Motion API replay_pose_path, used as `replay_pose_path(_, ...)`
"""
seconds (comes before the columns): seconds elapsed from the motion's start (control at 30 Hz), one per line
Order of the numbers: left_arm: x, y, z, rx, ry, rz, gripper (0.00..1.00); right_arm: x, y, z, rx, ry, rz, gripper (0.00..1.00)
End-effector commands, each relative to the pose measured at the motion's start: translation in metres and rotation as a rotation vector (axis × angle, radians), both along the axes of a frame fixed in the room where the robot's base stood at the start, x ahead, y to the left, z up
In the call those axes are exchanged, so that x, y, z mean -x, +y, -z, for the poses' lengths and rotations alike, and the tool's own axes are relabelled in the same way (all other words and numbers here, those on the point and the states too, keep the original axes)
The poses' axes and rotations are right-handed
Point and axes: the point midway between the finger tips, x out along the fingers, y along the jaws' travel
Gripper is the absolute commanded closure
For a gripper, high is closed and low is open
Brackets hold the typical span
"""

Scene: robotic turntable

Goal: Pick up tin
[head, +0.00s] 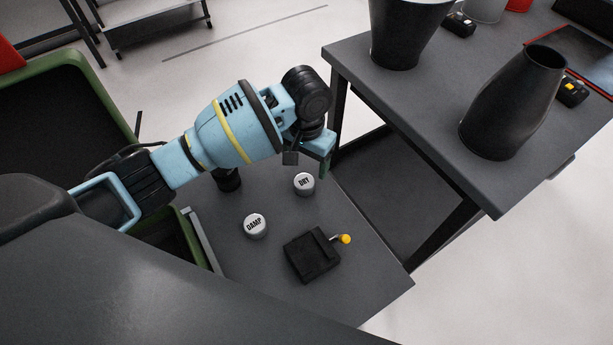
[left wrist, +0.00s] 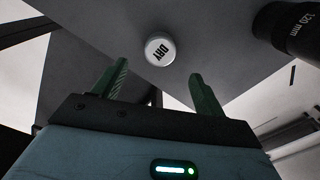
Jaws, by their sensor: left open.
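Two round white-topped tins stand on the low grey table. The tin marked DRY (head: 304,184) is beside my left gripper in the head view, and the tin marked DAMP (head: 255,226) is nearer, to its left. In the left wrist view the DRY tin (left wrist: 160,49) lies beyond and between the two green fingertips. My left gripper (head: 322,160) is open and empty; in the left wrist view its fingers (left wrist: 158,75) are spread apart with nothing between them. The DAMP tin is not in the left wrist view. My right gripper is not in view.
A black block with a yellow-knobbed lever (head: 312,255) sits at the low table's (head: 365,268) near right. A dark cylinder marked 120 mm (left wrist: 290,28) stands close by. A higher table (head: 440,125) with black vases rises at right. Green bins are at left.

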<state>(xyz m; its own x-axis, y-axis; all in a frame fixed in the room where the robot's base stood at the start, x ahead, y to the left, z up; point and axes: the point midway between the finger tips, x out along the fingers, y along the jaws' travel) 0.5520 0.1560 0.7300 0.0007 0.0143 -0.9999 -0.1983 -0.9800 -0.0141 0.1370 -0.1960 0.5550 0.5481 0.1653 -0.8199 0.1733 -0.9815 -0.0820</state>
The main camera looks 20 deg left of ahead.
Motion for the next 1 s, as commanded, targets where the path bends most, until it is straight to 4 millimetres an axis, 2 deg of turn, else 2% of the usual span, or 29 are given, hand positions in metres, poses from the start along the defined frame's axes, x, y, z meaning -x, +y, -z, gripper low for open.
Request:
replay_pose_path(0.13, 0.0, 0.0, 0.0, -0.001, 0.0, -0.001, 0.28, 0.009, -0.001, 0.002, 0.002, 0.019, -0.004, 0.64)
replay_pose_path(0.27, 0.0, 0.001, 0.011, 0.0, 0.001, -0.001, 0.28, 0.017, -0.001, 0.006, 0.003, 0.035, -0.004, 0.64)
replay_pose_path(0.4, 0.001, 0.001, 0.025, 0.001, 0.0, -0.001, 0.28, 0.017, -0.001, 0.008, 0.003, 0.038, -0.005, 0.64)
replay_pose_path(0.57, 0.001, 0.001, 0.027, 0.001, -0.001, -0.001, 0.28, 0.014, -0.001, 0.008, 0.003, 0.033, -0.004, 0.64)
replay_pose_path(0.9, 0.005, 0.002, 0.07, 0.0, 0.0, -0.001, 0.28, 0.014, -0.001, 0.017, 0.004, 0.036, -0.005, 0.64)
replay_pose_path(1.0, 0.005, 0.002, 0.076, 0.0, -0.001, 0.0, 0.28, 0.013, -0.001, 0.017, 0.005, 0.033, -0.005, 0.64)
